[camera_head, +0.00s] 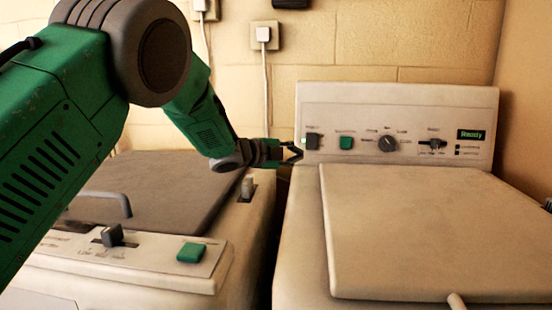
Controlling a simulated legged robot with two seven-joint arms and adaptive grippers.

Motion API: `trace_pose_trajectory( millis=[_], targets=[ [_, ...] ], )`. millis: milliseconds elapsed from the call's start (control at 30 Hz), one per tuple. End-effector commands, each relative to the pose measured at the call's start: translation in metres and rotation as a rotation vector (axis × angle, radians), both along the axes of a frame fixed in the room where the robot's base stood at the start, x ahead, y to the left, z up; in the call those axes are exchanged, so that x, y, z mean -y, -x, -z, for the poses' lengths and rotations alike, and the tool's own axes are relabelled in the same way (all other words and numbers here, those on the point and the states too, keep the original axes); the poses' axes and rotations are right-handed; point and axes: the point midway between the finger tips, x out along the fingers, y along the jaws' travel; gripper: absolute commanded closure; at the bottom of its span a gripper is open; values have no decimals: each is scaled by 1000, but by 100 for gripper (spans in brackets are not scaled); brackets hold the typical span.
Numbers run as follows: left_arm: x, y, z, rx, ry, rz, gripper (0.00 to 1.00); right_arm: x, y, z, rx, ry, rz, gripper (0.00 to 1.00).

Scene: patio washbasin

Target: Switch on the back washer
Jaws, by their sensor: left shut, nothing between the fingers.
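A cream washer with an upright panel (480,100) at its back stands on the right. I cannot tell whether the tips touch the panel. My right gripper is not in view.
A second machine (262,205) stands at the left, with a dark lid (160,185), a front slider (112,236) and a green button (191,252). A narrow gap separates the machines. Wall outlets (265,35) with hanging cords are behind. The right washer's lid (430,230) is closed and clear.

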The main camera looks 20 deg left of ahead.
Motion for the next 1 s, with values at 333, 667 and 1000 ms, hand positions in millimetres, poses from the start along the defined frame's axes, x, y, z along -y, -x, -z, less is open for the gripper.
trace_pose_trajectory(
  millis=[333, 667, 1000],
  targets=[
    [-26, 51, -8, 4, -1, -1, 100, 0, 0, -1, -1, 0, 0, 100],
    [-31, 58, -7, 5, -1, 0, 100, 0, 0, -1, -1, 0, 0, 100],
    [-31, 58, -7, 4, -1, 0, 100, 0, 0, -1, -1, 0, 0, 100]
  ],
)
